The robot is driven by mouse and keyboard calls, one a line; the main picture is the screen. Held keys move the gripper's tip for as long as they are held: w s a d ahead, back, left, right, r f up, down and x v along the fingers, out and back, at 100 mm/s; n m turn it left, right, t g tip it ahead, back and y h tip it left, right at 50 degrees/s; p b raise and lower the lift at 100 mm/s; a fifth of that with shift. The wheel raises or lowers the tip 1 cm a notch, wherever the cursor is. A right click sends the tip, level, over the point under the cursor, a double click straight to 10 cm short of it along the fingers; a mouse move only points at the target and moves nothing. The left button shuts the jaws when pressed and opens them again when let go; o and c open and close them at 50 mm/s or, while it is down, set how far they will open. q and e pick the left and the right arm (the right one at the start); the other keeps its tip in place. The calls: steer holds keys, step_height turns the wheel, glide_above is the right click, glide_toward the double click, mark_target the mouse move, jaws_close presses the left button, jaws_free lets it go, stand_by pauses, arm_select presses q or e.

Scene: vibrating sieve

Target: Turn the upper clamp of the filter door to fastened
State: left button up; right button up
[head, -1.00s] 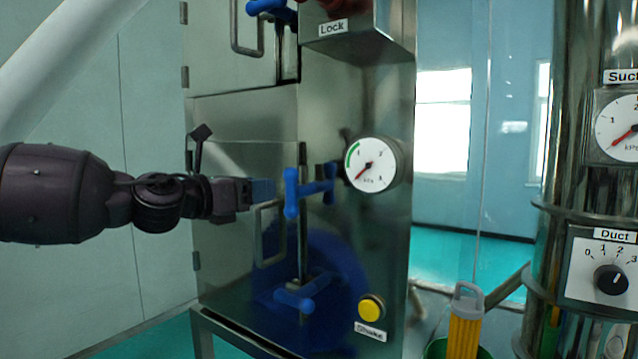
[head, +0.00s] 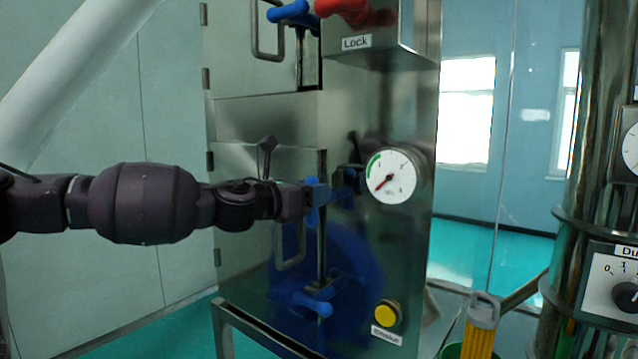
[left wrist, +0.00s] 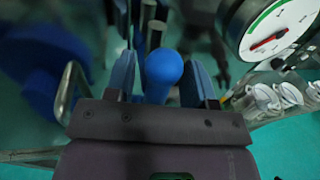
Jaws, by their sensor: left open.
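The upper clamp (head: 313,214) of the filter door is a blue T-shaped handle on the door's right edge, partly hidden by my left gripper. My left gripper (head: 322,194) is at this clamp, with its fingers pointing right across it. In the left wrist view the clamp's round blue end (left wrist: 163,70) sits between the two blue fingers of my left gripper (left wrist: 161,82). The fingers are open, with a gap seen on each side of the knob. The filter door (head: 240,164) is a metal panel that appears closed. My right gripper is not in view.
A lower blue clamp (head: 312,303) sits below on the same door edge, near the metal door handle (head: 288,266). A pressure gauge (head: 391,177) stands out just right of the clamp. A yellow button (head: 387,314) is lower right, and a red knob (head: 342,8) above.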

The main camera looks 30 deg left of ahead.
arm_select(q)
steer(key=shift+x, duration=1.05)
steer(key=shift+c, duration=0.3)
steer(key=c, duration=0.7)
